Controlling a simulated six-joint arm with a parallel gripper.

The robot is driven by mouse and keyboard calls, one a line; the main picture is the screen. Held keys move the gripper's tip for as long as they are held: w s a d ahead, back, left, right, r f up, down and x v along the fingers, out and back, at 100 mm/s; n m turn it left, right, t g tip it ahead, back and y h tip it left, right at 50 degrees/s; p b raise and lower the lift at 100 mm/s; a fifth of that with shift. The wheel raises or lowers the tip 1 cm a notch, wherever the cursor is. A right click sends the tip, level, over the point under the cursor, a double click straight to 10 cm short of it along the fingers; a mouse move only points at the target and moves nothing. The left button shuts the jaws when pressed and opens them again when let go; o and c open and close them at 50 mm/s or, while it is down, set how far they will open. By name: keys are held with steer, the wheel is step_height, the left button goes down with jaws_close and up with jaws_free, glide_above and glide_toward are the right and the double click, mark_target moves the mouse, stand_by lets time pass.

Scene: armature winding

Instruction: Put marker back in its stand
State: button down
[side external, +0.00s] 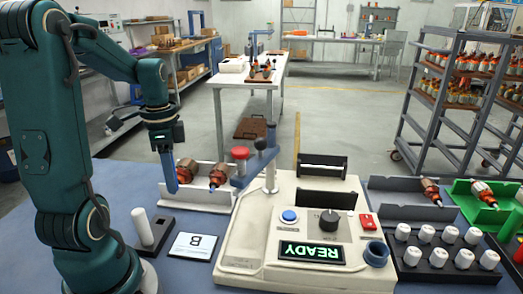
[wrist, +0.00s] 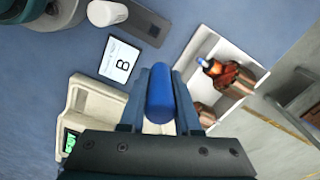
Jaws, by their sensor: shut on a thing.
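My gripper (side external: 171,186) points down beside the near-left end of the grey armature tray. It is shut on a blue marker (wrist: 160,93), which shows between the fingers (wrist: 158,118) in the wrist view. In the side view, I cannot clearly tell the marker from the blue fingers. A dark stand (side external: 161,232) lies on the blue table to the left, with a white marker (side external: 142,227) upright in it. The stand (wrist: 148,25) and white marker (wrist: 107,13) also show at the top of the wrist view. My gripper is apart from the stand, behind it and above the table.
A card marked "B" (side external: 192,246) lies next to the stand. The tray (side external: 210,198) holds two armatures (side external: 186,170). The cream winding machine (side external: 247,240), with a red knob (side external: 240,153) and READY display (side external: 311,252), stands to the right. A rack of white-capped parts (side external: 437,270) is farther right.

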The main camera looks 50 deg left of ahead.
steer(key=shift+s+a+f+n, duration=0.1)
steer(key=shift+s+f+n, duration=0.45)
steer(key=shift+s+f, duration=0.6)
steer(key=shift+s+f+n, duration=0.55)
steer(key=shift+s+f, duration=0.4)
steer(key=shift+f, duration=0.4)
steer(key=shift+f, duration=1)
steer(key=c, duration=0.5)
jaws_free()
steer(key=shift+c, duration=0.2)
steer(key=shift+r, duration=2.55)
